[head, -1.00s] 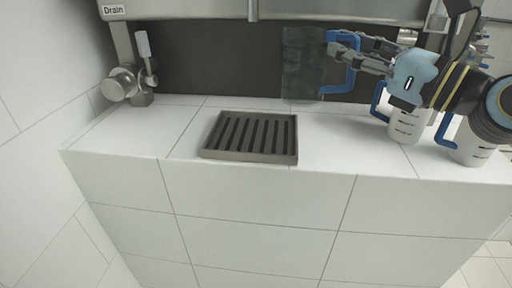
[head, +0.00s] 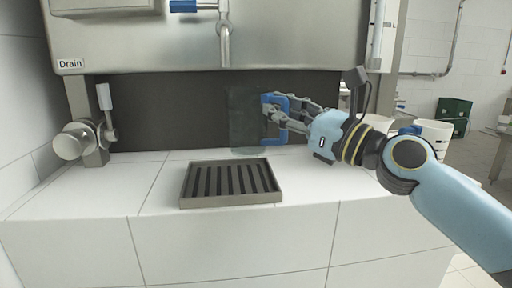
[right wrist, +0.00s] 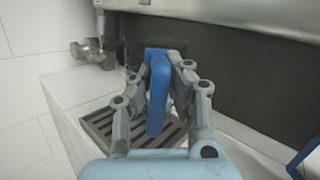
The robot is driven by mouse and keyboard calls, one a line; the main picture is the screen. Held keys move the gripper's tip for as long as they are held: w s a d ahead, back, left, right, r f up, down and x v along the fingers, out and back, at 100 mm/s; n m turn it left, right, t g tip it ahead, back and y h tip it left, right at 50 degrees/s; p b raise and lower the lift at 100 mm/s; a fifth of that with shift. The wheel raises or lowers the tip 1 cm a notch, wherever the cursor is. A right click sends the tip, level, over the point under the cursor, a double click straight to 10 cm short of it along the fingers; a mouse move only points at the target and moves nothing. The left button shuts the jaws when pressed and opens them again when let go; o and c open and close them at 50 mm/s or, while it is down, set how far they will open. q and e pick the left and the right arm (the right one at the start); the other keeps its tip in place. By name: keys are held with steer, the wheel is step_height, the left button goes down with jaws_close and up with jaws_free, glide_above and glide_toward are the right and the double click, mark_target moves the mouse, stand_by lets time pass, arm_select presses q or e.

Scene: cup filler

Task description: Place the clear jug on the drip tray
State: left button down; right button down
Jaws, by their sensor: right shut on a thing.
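The clear jug (head: 246,122) is a see-through dark-looking vessel with a blue handle (head: 274,142). My right gripper (head: 270,108) is shut on the blue handle, with the jug upright behind and right of the drip tray. The handle also shows between the fingers in the right wrist view (right wrist: 157,95); the jug body is mostly hidden there. The drip tray (head: 232,202), a dark slotted grate in a grey frame, lies empty on the white tiled counter. It also shows below the fingers in the right wrist view (right wrist: 176,138). My left gripper is not in view.
A steel tank (head: 150,45) with a blue-handled tap overhangs the counter. A drain valve (head: 82,140) stands at the left. White cups (head: 434,132) are partly hidden behind my right arm. The white counter (head: 150,175) around the tray is clear.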

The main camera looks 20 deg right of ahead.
mark_target(256, 145)
steer(key=w+a+f, duration=0.1)
steer(key=w+a+f+b, duration=0.1)
steer(key=a, duration=0.1)
steer(key=shift+w+a+f, duration=0.15)
steer(key=shift+a+f, duration=0.05)
steer(key=shift+f, duration=0.2)
step_height(256, 145, down, 4)
steer(key=b, duration=0.3)
steer(key=shift+r, duration=0.15)
steer(key=shift+f, duration=0.25)
steer(key=c, duration=1.4)
jaws_free()
steer(key=shift+r, duration=0.1)
steer(key=shift+o, duration=0.2)
